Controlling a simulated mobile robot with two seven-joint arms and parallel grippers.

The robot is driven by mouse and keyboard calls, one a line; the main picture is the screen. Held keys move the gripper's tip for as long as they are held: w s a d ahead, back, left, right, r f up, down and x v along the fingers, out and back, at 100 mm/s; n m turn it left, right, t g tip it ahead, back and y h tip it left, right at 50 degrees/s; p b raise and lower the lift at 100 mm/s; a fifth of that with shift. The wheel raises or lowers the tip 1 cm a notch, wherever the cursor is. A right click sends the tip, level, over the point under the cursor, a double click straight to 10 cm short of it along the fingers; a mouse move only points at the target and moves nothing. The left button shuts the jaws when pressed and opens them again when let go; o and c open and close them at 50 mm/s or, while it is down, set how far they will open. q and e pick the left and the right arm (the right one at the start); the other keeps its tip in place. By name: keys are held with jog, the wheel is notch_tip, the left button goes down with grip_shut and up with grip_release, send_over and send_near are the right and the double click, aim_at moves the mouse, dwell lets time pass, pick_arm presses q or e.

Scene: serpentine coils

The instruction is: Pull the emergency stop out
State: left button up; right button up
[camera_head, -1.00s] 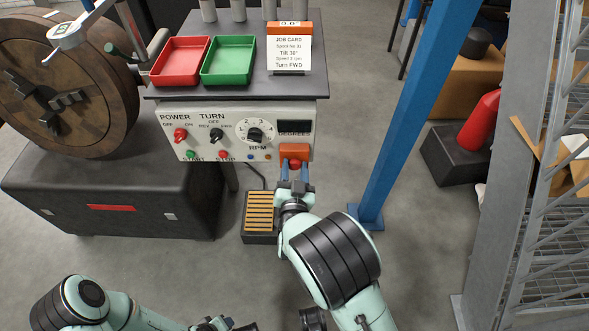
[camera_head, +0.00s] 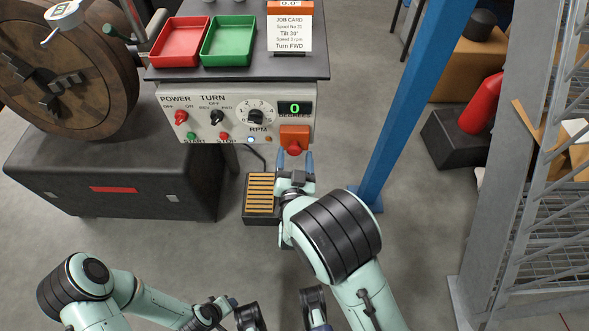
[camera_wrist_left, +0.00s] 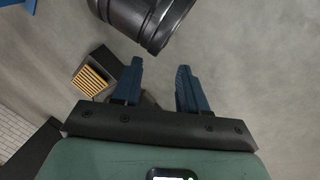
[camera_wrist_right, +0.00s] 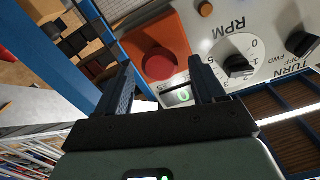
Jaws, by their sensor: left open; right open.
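The emergency stop is a red round button (camera_head: 295,149) on an orange box (camera_head: 294,133) at the lower right of the white control panel (camera_head: 165,112). In the right wrist view, the red button (camera_wrist_right: 158,64) shows in front of the open fingers. My right gripper (camera_head: 295,160) is open and empty, just below and in front of the button, with its fingertips apart from it. My left gripper (camera_wrist_left: 160,68) is open and empty, low down over the floor. The panel display (camera_head: 295,108) is lit green and reads 0.
A slatted pedal box (camera_head: 260,197) stands on the floor below the panel. A blue post (camera_head: 405,105) rises to the right. Red (camera_head: 180,42) and green (camera_head: 229,41) trays and a job card (camera_head: 291,33) are above the panel.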

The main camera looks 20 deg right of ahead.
pick_arm(q)
jog(key=shift+s+d+r+g+p, duration=0.15)
jog(key=shift+s+d+r+p, duration=0.15)
jog(key=shift+s, duration=0.2)
jog(key=shift+s+d+r+g+p, duration=0.15)
jog(key=shift+s+d+r+p, duration=0.05)
jog(key=shift+s+r+p, duration=0.2)
pick_arm(e)
jog(key=v, duration=1.3)
